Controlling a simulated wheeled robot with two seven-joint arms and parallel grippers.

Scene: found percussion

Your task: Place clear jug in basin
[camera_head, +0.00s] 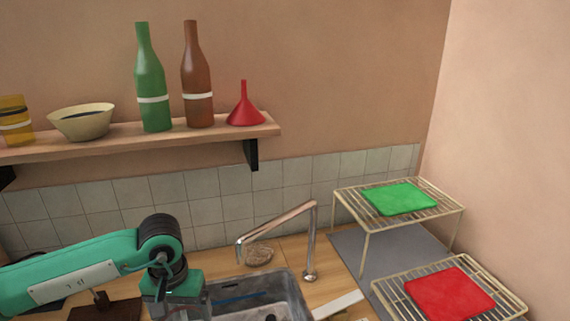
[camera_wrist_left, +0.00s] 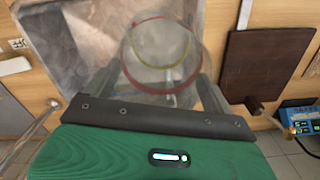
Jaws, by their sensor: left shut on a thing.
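The clear jug (camera_wrist_left: 165,55) is see-through with a red band and a yellow band, seen close up in the left wrist view. My left gripper (camera_wrist_left: 160,88) is shut on it, with one dark finger on each side. The grey metal basin (camera_head: 297,297) is at the bottom of the head view, and also at the upper left of the wrist view (camera_wrist_left: 50,45). The jug overlaps the basin's right part in the wrist view; its height above it cannot be told. In the head view my left wrist is at the basin's left edge, and the jug is not clearly seen. My right gripper is not in view.
A bent metal faucet (camera_head: 308,245) stands behind the basin. A dark brown board (camera_wrist_left: 265,70) lies beside it. Wire racks with a green board (camera_head: 400,198) and a red board (camera_head: 448,294) stand at right. A wall shelf (camera_head: 225,134) holds bottles, a bowl and a red funnel.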

